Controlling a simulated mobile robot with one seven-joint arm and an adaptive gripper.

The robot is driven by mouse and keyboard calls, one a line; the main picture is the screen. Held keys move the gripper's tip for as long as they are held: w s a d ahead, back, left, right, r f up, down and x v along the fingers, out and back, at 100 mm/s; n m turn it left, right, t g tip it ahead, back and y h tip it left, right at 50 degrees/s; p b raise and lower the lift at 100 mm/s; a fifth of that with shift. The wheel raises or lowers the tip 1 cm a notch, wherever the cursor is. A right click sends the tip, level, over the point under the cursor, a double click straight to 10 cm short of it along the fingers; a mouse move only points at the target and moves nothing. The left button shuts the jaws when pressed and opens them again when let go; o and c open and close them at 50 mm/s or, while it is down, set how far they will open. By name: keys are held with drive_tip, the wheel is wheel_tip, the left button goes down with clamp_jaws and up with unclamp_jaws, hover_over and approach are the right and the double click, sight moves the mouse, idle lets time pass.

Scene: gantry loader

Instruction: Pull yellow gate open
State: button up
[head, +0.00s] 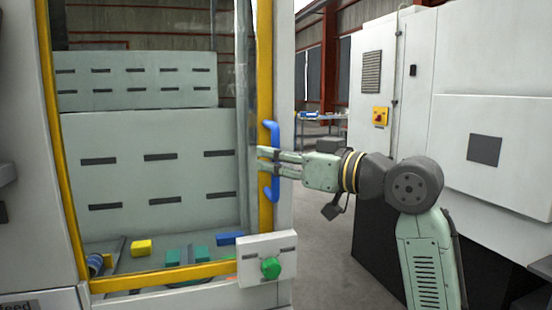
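The yellow gate (265,60) is a yellow-framed clear panel on the front of the grey machine at left. Its frame runs down both sides and along the bottom, and it looks closed. A blue handle (274,190) stands upright on the gate's right frame post. My gripper (262,160) reaches in from the right at the handle's middle height. Its two fingers lie one above the other with a narrow gap, and the tips overlap the handle and the yellow post. I cannot tell whether they touch or grip the handle.
A control box with a green button (270,267) juts out just below the handle. Small yellow, blue and teal blocks lie inside behind the gate. A white cabinet (375,70) with a red and yellow switch (380,116) stands at right. Grey floor lies between the machines.

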clamp_jaws()
idle(0.4)
drive_tip(key=b, duration=0.1)
approach(41, 170)
drive_tip(key=x, duration=0.5)
drive_tip(key=shift+a, duration=0.15)
drive_tip(key=shift+o, duration=2.1)
unclamp_jaws()
drive_tip(key=shift+w, duration=0.1)
